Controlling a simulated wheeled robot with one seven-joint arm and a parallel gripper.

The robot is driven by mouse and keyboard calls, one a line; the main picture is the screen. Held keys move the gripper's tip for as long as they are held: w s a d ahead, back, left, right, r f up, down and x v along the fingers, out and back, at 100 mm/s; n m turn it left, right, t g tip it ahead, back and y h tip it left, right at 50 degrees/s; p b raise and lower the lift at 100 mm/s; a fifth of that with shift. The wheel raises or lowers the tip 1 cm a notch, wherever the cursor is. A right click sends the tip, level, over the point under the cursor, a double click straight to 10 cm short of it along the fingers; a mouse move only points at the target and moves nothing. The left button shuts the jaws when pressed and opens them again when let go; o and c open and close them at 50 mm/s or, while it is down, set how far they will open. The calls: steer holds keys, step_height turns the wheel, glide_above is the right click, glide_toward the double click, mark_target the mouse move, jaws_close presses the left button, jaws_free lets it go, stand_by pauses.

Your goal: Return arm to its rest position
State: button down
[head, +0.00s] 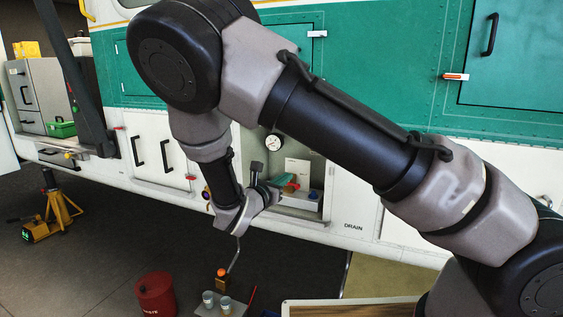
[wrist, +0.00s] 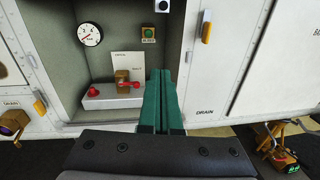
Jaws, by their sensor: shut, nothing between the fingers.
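My gripper (wrist: 162,78) shows in the wrist view with its green fingers together, nothing between them. They point at an open service bay in the white panel. In the head view my gripper (head: 284,180) is in front of the same bay, at the end of my bent arm, which crosses the picture. In the bay, the wrist view shows a round gauge (wrist: 90,34), a valve with a red lever (wrist: 128,84), a red knob (wrist: 93,91), a white card (wrist: 127,63) and a box with a green light (wrist: 148,34). The fingers appear right of the lever; contact cannot be told.
Below the arm stand a red waste can (head: 156,296) and a tray with small cups (head: 208,298). A yellow jack (head: 58,212) stands at the left. A wooden-topped surface (head: 350,309) is at the bottom. Open floor lies at the lower left.

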steer(key=s+d+r+m+g+y, duration=0.1)
steer(key=s+d+r+m+g, duration=0.3)
steer(key=d+m+g, duration=0.45)
steer(key=s+d+r+m+g, duration=0.3)
steer(key=d+m+g, duration=0.2)
steer(key=d+m, duration=0.55)
steer(key=s+d+r+m+t+y, duration=0.2)
steer(key=s+r+m+y, duration=0.3)
steer(key=s+r+m, duration=0.2)
steer(key=s+d+r+m+t+y, duration=0.2)
steer(key=s+r+m+t+y, duration=0.1)
steer(key=s+r+m, duration=0.4)
step_height(320, 180, up, 4)
steer(key=shift+d+f+y, duration=0.15)
steer(key=shift+d+y, duration=0.2)
steer(key=shift+y, duration=0.55)
